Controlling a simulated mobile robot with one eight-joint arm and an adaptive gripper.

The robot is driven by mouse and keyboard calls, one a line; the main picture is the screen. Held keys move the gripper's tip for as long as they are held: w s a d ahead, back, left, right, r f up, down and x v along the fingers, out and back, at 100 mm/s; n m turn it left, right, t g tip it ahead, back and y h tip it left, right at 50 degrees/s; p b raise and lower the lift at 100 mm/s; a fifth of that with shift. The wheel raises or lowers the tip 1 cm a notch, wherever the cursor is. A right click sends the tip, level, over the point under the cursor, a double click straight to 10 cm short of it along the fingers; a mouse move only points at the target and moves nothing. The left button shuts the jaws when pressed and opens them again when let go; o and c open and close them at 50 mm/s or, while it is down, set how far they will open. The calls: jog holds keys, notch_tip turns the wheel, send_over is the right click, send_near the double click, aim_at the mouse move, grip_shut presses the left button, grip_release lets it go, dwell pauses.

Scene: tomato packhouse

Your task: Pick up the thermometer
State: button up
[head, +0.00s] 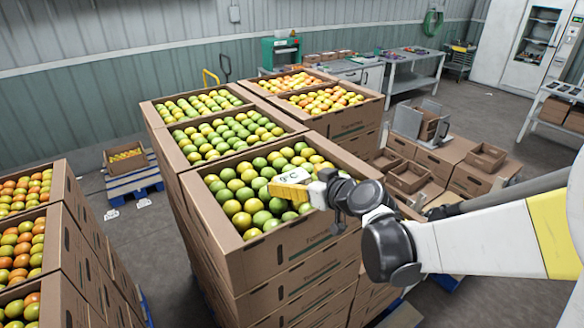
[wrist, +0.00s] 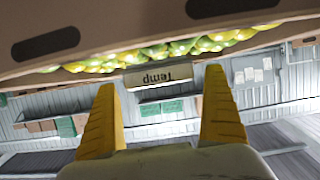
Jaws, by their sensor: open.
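The thermometer shows in the head view as a small pale box with a "9°C" display (head: 289,176), at the open top of the front crate of green and yellow tomatoes (head: 262,262). In the wrist view my gripper (wrist: 160,79) is open, with the thermometer between the fingertips and gaps on both sides. I cannot tell the depth between them.
Stacked crates of tomatoes stand behind and at the left (head: 60,215). Empty cardboard trays (head: 408,176) lie right of the stack. A pallet with a small box (head: 126,157) sits on the floor at left. Open floor lies between the stacks.

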jog(key=shift+x, duration=0.9)
jog(key=shift+s, duration=0.1)
jog(key=c, duration=1.4)
jog(key=shift+r, duration=0.15)
